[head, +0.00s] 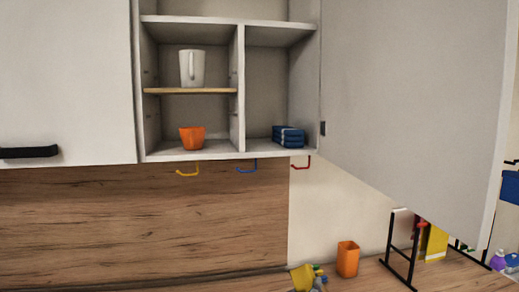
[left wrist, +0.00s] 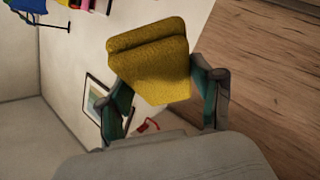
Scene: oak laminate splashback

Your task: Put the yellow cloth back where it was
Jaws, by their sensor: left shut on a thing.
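The yellow cloth (left wrist: 150,60) is a folded, textured pad in the left wrist view. My left gripper (left wrist: 165,100) is shut on it, with a teal-lined finger on each side, and holds it up away from surfaces. The red hook (left wrist: 148,125) shows beyond it. In the head view the yellow hook (head: 187,172), blue hook (head: 246,168) and red hook (head: 301,164) hang empty under the open cabinet (head: 240,90). My right gripper is in neither view.
A white mug (head: 191,68) and orange bowl (head: 192,138) stand in the left compartments. The open door (head: 420,100) fills the right. Below are an orange cup (head: 347,259), a black rack (head: 401,250) and an unclear yellow shape (head: 301,278).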

